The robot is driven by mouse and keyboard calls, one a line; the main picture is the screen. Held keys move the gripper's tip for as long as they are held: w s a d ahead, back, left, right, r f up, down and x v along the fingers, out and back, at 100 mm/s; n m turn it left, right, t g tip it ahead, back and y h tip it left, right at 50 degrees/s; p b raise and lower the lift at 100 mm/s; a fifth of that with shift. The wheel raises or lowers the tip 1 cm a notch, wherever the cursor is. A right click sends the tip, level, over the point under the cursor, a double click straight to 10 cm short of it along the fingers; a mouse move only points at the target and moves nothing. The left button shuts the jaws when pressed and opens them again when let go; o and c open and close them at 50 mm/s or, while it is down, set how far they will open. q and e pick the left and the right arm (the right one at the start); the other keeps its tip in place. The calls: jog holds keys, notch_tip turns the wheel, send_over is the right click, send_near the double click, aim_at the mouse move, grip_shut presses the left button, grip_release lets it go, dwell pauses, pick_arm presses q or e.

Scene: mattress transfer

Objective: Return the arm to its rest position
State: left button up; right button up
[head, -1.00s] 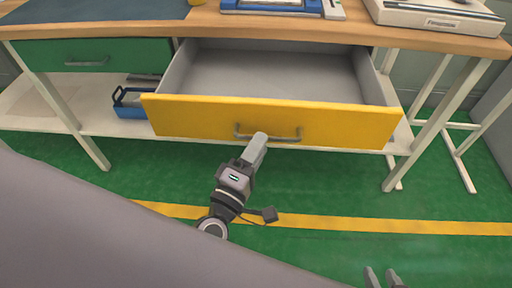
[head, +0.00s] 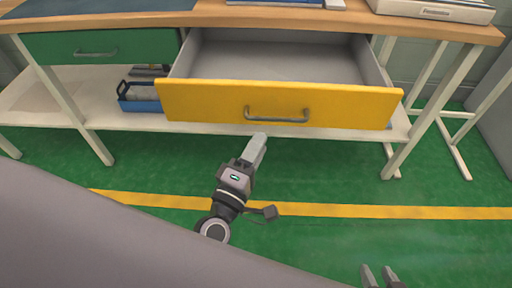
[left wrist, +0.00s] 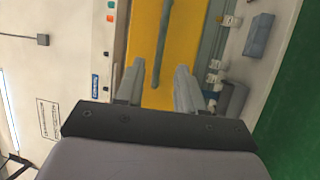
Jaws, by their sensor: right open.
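My left gripper (head: 258,143) is in the middle of the head view, just in front of and below the yellow drawer front (head: 200,103), apart from its grey handle (head: 276,116). In the left wrist view, its two fingers (left wrist: 158,82) are spread with nothing between them. The yellow drawer front (left wrist: 183,45) and the handle (left wrist: 165,38) lie beyond the fingertips. My right gripper (head: 381,276) shows only its fingertips at the bottom edge of the head view, open and empty.
The yellow drawer is pulled out, and its grey inside (head: 275,58) looks empty. A shut green drawer (head: 98,50) is at the left. A blue bin (head: 138,98) stands on the lower shelf. Green floor with a yellow stripe (head: 420,212) is clear in front of the workbench.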

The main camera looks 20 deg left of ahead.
pick_arm(q)
jog(key=s+a+f+m+g+h, duration=0.1)
jog(key=s+a+f+m+g, duration=0.3)
jog(key=s+f+m+g, duration=0.8)
jog(key=s+a+r+m+t+y+p, duration=0.1)
jog(key=r+m+p, duration=0.5)
jog(key=p, duration=0.8)
notch_tip(320, 180, up, 3)
jog(key=shift+s+a+r+t+p, duration=0.2)
jog(key=shift+s+a+t+p, duration=0.2)
jog(key=shift+a+t, duration=0.5)
jog(key=shift+a, duration=0.1)
